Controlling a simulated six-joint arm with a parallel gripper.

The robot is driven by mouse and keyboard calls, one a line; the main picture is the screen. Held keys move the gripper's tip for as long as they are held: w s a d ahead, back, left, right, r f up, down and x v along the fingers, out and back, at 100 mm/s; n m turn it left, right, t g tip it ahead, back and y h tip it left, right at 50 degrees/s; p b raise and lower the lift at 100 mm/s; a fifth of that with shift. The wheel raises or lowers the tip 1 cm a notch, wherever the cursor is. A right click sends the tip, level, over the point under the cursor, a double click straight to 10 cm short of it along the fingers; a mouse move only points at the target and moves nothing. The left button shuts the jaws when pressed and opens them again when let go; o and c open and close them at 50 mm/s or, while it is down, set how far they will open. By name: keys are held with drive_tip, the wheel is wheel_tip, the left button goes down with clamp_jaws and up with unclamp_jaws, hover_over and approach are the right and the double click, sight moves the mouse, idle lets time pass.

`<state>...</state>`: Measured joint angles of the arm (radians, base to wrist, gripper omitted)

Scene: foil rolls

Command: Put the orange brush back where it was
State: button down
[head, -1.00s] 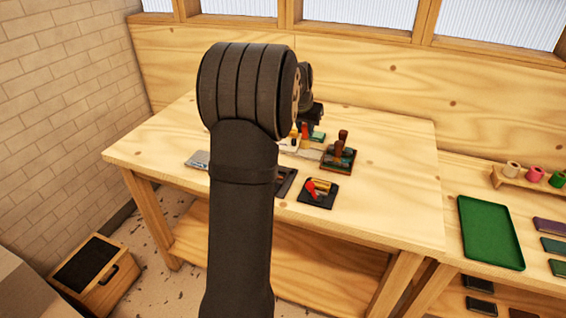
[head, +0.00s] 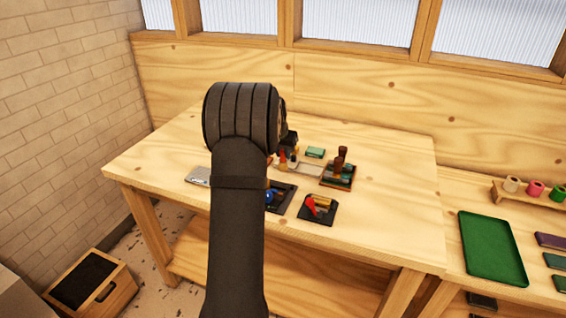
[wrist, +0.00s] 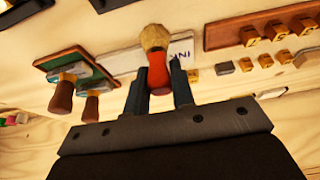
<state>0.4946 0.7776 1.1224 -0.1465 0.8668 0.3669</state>
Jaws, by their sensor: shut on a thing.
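The orange brush (wrist: 158,70), with a tan bristle head, is held between the two fingers of my gripper (wrist: 160,88) in the wrist view. My gripper is shut on its orange handle. In the head view a small orange part of the brush (head: 283,158) shows just right of my arm, over the back middle of the table. My arm hides most of the gripper there. A pale card with dark lettering (wrist: 180,50) lies behind the brush in the wrist view. I cannot tell whether the brush touches anything below it.
A black tray with a red-handled tool (head: 318,209) is in front. A wooden rack of letter blocks (wrist: 262,30) is close by. The table's right side is clear.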

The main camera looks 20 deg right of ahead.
sight(283, 161)
drive_tip(key=shift+f, duration=1.9)
drive_tip(key=shift+f, duration=0.2)
drive_tip(key=c, duration=1.2)
unclamp_jaws()
drive_tip(key=shift+c, duration=0.2)
drive_tip(key=shift+r, duration=0.1)
drive_tip(key=v, duration=1.2)
drive_tip(key=shift+r, duration=0.1)
